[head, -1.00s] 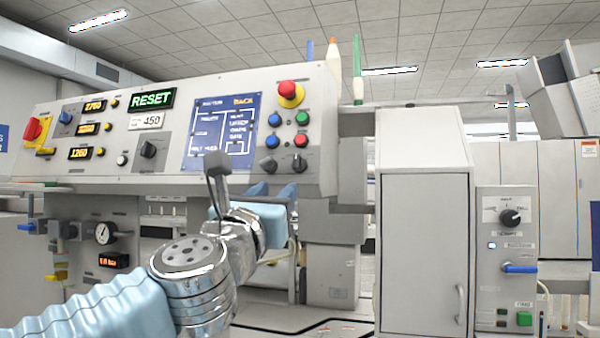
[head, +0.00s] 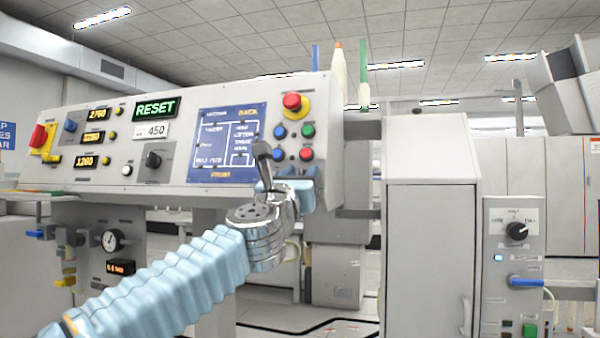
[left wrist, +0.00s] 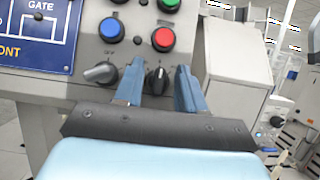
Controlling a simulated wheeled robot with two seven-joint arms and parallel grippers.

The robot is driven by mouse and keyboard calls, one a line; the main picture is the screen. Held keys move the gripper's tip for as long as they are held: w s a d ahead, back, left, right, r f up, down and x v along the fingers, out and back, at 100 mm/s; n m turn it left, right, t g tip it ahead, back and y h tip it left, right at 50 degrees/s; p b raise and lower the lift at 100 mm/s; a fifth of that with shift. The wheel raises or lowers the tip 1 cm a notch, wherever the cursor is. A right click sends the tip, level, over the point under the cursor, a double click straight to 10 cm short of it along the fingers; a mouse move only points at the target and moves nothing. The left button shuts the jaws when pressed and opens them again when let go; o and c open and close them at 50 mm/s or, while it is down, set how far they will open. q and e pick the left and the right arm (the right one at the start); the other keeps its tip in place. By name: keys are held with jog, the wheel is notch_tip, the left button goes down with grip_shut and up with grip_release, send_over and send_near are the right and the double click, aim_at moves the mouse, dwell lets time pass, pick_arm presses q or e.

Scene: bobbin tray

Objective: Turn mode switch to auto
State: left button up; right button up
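My left gripper (head: 300,175) is raised in front of the lower right corner of the sloped control panel (head: 180,182). In the left wrist view its two blue fingers (left wrist: 160,68) are open, one on each side of a black rotary switch (left wrist: 158,79), with small visible gaps. The switch's pointer is roughly upright. A grey rotary switch (left wrist: 100,72) lies just left of the fingers, turned sideways. My gripper hides both switches in the head view. I cannot read a label marking the mode switch or auto. My right gripper is not in view.
Above the fingers are a blue button (left wrist: 111,30) and a red button (left wrist: 163,39). The blue screen (head: 224,145) is left of them; a red emergency stop (head: 292,102) sits higher. A white cabinet (head: 430,240) stands right. Another black knob (head: 517,231) is on the far right box.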

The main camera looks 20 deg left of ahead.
pick_arm(q)
grip_shut()
